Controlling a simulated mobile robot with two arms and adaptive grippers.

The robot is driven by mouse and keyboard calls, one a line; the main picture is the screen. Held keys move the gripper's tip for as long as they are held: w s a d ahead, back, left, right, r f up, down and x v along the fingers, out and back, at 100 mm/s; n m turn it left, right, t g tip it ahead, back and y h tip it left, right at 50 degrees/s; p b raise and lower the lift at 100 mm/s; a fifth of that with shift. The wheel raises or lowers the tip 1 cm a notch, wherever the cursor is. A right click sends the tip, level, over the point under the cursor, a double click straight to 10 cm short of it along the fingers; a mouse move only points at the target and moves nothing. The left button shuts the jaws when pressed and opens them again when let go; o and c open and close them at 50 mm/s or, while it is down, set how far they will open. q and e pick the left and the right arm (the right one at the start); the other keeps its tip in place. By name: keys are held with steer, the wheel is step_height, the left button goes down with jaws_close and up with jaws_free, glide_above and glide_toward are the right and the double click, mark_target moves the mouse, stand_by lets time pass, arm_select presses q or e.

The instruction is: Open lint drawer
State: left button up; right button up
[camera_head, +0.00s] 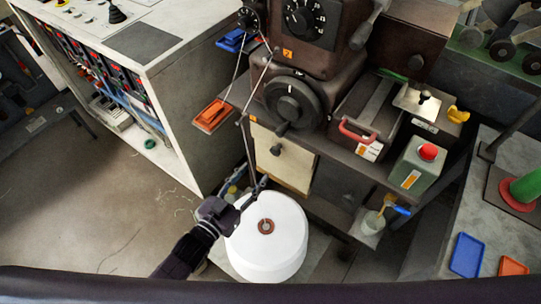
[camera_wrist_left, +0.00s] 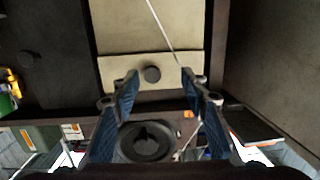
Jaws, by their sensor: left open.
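The likely lint drawer is a cream front (camera_head: 282,160) with a small dark round knob (camera_head: 275,150), low on the dark machine. My left gripper (camera_head: 254,189) is in front of and below it, beside the white spool, and looks empty. In the left wrist view, the cream front (camera_wrist_left: 120,70) fills the upper middle. Its knob (camera_wrist_left: 152,74) appears between the two blue-padded fingers of my open left gripper (camera_wrist_left: 158,74). I cannot tell how far the fingertips are from the knob. The front looks closed. My right gripper is not in view.
A large white spool (camera_head: 285,245) stands below the drawer. A thread runs down past the drawer's left side. A grey cabinet (camera_head: 180,80) is at left. A red handle (camera_head: 355,130) and a box with a red button (camera_head: 420,165) sit to the right. Open floor lies at left.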

mark_target(274, 153)
arm_select(q)
steer(key=shift+m+h, duration=0.4)
steer(key=shift+h, duration=0.4)
steer(key=w+d, duration=0.1)
steer(key=w, duration=0.1)
steer(key=w+d+r, duration=0.1)
steer(key=w+d, duration=0.3)
steer(key=shift+d+r, duration=0.15)
steer(key=shift+r, duration=0.15)
steer(key=shift+c, duration=0.5)
jaws_close()
